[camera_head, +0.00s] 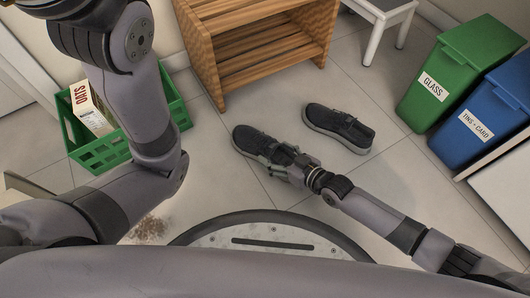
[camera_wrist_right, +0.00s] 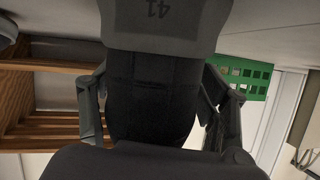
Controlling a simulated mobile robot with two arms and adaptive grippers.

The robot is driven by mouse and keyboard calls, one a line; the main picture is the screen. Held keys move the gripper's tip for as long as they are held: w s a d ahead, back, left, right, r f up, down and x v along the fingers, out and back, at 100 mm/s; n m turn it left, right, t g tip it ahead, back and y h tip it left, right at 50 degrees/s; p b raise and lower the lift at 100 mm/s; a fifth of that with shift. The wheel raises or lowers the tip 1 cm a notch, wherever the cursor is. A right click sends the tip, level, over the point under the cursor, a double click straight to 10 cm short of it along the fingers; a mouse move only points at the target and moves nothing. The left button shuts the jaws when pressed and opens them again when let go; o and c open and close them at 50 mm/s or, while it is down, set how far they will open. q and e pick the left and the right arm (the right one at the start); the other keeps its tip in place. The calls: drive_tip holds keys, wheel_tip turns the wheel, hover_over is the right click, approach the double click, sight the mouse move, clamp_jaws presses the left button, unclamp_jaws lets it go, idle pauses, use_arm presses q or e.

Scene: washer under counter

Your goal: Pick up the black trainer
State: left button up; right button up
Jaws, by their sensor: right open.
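Two dark trainers with grey soles are on the tiled floor. The left trainer (camera_head: 255,141) has my right gripper (camera_head: 281,168) at its near right end. The other trainer (camera_head: 338,128) lies apart to the right, with nothing touching it. In the right wrist view the left trainer (camera_wrist_right: 150,95) fills the middle, with a grey part marked 41 at the top. The fingers of my right gripper (camera_wrist_right: 156,108) stand open on either side of it; whether they touch it I cannot tell. My left arm crosses the left of the head view, its gripper out of sight.
A wooden slatted rack (camera_head: 262,52) stands behind the trainers. A green crate (camera_head: 104,156) with an oats box (camera_head: 88,108) is at left. Green glass (camera_head: 459,68) and blue tins-and-card (camera_head: 492,119) bins stand at right. A grey-topped stool (camera_head: 383,12) is behind. Brown specks (camera_head: 150,228) lie on the floor.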

drive_tip(key=c, duration=1.2)
drive_tip(key=shift+r, duration=0.1)
drive_tip(key=shift+c, duration=0.6)
